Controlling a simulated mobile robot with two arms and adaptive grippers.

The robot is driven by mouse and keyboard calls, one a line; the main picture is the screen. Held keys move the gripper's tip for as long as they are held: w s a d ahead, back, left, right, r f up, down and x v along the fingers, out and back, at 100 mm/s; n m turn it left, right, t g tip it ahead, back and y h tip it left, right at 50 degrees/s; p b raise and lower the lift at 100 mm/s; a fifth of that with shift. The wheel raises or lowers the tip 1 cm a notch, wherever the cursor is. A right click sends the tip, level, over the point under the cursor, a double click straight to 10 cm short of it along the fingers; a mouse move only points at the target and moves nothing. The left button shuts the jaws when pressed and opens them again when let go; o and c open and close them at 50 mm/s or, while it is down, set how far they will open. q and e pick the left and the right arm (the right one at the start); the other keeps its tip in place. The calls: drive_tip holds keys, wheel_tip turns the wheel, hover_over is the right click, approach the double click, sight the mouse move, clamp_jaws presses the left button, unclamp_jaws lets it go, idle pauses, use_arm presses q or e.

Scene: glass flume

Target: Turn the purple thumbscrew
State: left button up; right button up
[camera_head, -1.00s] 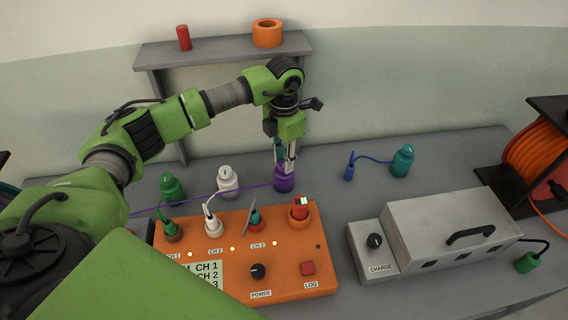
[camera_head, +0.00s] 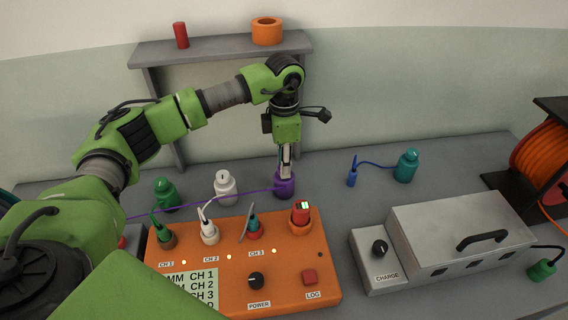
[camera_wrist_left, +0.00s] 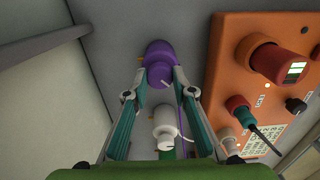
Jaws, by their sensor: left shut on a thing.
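The purple thumbscrew sits on top of a short purple body (camera_head: 285,187) that stands upright on the grey bench behind the orange box. My left gripper (camera_head: 286,176) points down at it from above and is shut on the thumbscrew. In the left wrist view the two fingertips (camera_wrist_left: 161,76) hold the purple thumbscrew (camera_wrist_left: 159,70) from both sides, with a small pale mark on it. The fingers hide part of it in the head view. A purple cable runs left from the body. My right gripper is in neither view.
The orange box (camera_head: 312,255) with plugs and knobs stands just in front. White (camera_head: 224,187) and green (camera_head: 166,195) bodies stand to the left, a teal one (camera_head: 406,167) to the right. A grey shelf (camera_head: 215,50) is behind, and a metal case (camera_head: 450,235) is at right.

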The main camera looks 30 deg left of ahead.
use_arm(q)
drive_tip(key=o, duration=1.1)
wheel_tip(320, 180, up, 12)
idle(0.5)
